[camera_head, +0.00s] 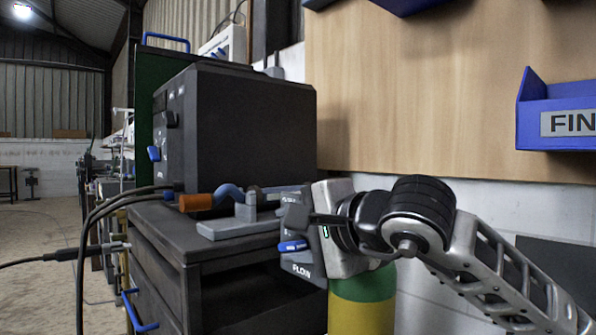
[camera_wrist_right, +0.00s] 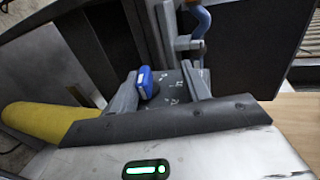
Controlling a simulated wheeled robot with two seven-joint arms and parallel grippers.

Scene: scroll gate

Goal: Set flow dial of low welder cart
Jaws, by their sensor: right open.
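The flow dial (camera_head: 292,246) is a small blue knob on a grey panel (camera_head: 300,268) marked FLOW, at the right front of the dark welder cart (camera_head: 158,228). In the right wrist view the blue dial (camera_wrist_right: 145,80) shows between the two fingers, closer to the left one, in front of a plate with white marks (camera_wrist_right: 172,87). My right gripper (camera_head: 296,222) is at the panel, and its fingers are spread in the wrist view (camera_wrist_right: 160,92). Contact with the dial cannot be told. The gripper partly hides the panel. My left gripper is not in view.
A black welder box (camera_head: 235,118) stands on the cart. A grey clamp stand (camera_head: 243,218) with a blue-and-orange torch (camera_head: 196,202) sits beside the panel. A green-and-yellow cylinder (camera_head: 362,305) is below my right gripper. Black cables (camera_head: 92,225) hang at left. A blue bin (camera_head: 560,115) is on the wall.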

